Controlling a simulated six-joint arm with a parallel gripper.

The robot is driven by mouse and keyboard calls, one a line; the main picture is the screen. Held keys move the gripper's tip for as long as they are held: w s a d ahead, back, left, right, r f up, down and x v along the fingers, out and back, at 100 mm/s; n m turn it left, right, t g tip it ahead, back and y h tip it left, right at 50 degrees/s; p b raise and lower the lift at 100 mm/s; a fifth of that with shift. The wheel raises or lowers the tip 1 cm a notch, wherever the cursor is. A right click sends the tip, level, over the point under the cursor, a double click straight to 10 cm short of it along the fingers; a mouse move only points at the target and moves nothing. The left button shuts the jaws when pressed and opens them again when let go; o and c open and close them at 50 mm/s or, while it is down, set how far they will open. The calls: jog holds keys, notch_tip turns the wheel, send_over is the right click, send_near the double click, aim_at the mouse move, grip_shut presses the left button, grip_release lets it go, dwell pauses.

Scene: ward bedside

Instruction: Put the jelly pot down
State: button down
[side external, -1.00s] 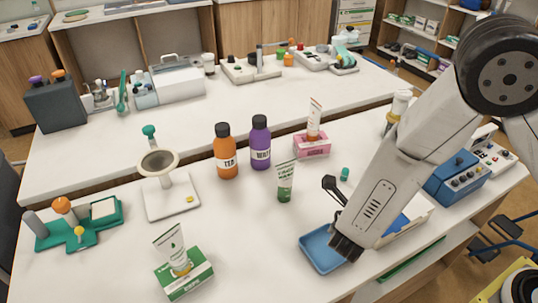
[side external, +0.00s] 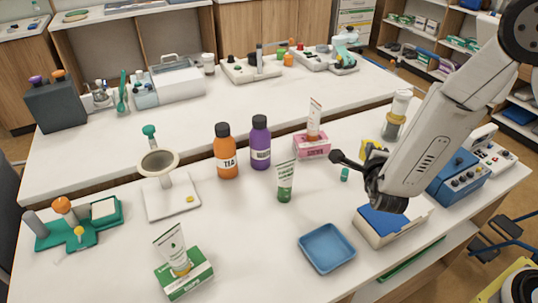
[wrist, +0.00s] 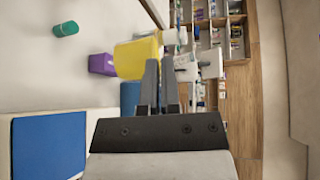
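I cannot tell which thing is the jelly pot; no label reads as one. A yellow object (side external: 370,148) stands out just beyond my gripper in the side view; in the wrist view it (wrist: 137,58) overlaps the left fingertip, mostly to the left of the fingers. A hold on it cannot be made out. My gripper (wrist: 161,62) shows two dark fingers close together with a narrow slit between them. In the side view its fingers are largely hidden behind my wrist. The blue tray (side external: 327,248) on the near table is empty.
A small teal cylinder (side external: 345,174) stands near my wrist. A blue-topped box (side external: 385,222) lies below it, and a blue device (side external: 455,178) is to the right. A green-labelled tube (side external: 285,181) and a purple bottle (side external: 260,143) stand left. Bare tabletop surrounds the tray.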

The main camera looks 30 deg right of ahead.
jog(key=shift+w+d+r+n+t+y, duration=0.2)
jog(key=shift+w+n+t+y, duration=0.1)
jog(key=shift+n+y, duration=0.2)
jog(key=shift+w+r, duration=0.1)
jog(key=shift+r, duration=0.05)
notch_tip(320, 180, up, 10)
jog(key=w+n+t+y, duration=0.1)
jog(key=w+n+y, duration=0.1)
jog(key=y, duration=0.1)
dwell(0.4)
